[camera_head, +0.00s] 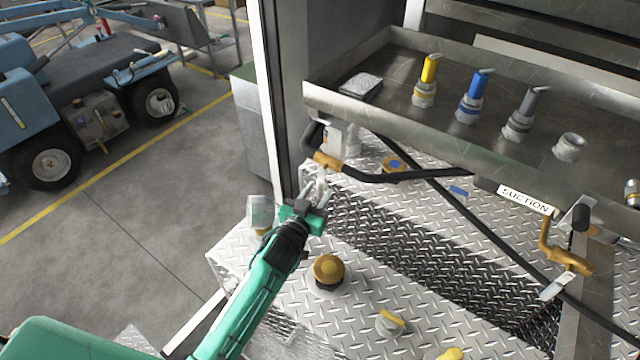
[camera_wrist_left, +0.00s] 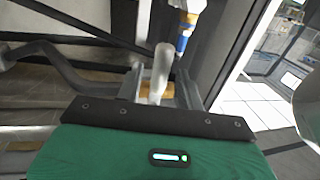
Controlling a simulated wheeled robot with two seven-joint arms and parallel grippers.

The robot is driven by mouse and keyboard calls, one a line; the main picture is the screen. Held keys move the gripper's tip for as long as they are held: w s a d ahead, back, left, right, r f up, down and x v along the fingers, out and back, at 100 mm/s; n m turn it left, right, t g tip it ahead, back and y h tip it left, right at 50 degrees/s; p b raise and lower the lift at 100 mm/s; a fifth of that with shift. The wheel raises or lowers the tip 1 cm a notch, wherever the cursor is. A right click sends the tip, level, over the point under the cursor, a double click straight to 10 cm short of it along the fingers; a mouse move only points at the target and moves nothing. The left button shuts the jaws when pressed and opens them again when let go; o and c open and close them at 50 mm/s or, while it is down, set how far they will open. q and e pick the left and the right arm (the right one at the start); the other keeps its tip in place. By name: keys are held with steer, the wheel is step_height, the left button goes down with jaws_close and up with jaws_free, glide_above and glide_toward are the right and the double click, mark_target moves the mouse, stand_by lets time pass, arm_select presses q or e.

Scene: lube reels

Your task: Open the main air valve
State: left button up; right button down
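A brass valve (camera_head: 327,161) sits on a black hose under the left end of the metal tray, with a pale lever handle (camera_head: 321,187) hanging below it. I take this as the main air valve; no label on it is readable. My left gripper (camera_head: 314,196) is at this handle. In the left wrist view the pale handle (camera_wrist_left: 161,72) stands between the two fingers of my left gripper (camera_wrist_left: 160,88), with brass (camera_wrist_left: 152,91) behind it. The fingers are apart, with gaps beside the handle. My right gripper is not in view.
A metal tray (camera_head: 400,118) holds yellow (camera_head: 429,72), blue (camera_head: 472,98) and grey (camera_head: 522,112) nozzles. Another brass valve (camera_head: 567,258) hangs near the SUCTION label (camera_head: 525,199). A brass-coloured knob (camera_head: 327,270) stands on the tread plate below. A dark post (camera_head: 283,95) is close left of the gripper.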

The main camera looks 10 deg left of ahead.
arm_select(q)
steer(key=shift+w+d, duration=0.2)
steer(key=shift+w, duration=0.95)
steer(key=shift+c, duration=0.5)
jaws_close()
